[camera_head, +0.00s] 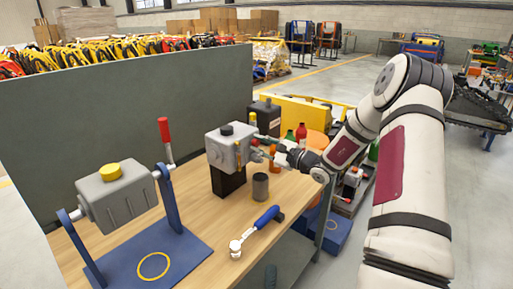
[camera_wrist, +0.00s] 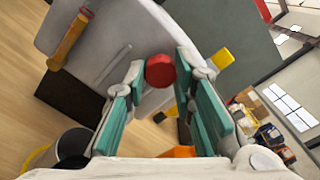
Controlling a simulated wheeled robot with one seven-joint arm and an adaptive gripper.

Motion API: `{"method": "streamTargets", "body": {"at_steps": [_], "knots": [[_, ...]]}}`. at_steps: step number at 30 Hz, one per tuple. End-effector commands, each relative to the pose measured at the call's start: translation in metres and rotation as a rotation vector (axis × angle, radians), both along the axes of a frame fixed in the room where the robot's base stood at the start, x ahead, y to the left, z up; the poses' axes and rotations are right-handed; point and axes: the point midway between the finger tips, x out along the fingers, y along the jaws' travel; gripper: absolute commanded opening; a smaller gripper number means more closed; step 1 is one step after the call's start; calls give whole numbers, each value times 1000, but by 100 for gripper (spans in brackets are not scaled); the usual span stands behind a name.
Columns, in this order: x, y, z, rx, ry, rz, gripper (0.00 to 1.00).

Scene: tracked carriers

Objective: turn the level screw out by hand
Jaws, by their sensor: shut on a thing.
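A grey gearbox housing (camera_head: 224,146) stands on a black block (camera_head: 228,183) on the wooden bench. In the wrist view the housing's grey face (camera_wrist: 105,35) fills the upper middle. A red round screw head (camera_wrist: 160,71), seemingly the level screw, sits at that face between the teal finger pads. My gripper (camera_wrist: 158,75) is shut on it. How far the screw is threaded in is hidden.
A grey cylindrical cup (camera_head: 260,186) stands just in front of the block. A blue-handled tool (camera_head: 256,229) lies nearer. A second grey unit (camera_head: 118,199) hangs on a blue stand (camera_head: 152,256) at left. A dark green panel (camera_head: 130,104) stands behind the bench.

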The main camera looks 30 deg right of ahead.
Motion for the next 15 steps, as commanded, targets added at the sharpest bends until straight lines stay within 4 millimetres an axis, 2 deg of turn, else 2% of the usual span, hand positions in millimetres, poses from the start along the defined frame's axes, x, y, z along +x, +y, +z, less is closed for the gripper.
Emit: {"method": "streamTargets", "body": {"at_steps": [3,12,15], "knots": [[1,-1,0,-55,-21,-2,4],[1,-1,1,-67,-25,-2,4],[2,0,-1,-146,-55,-1,4]]}}
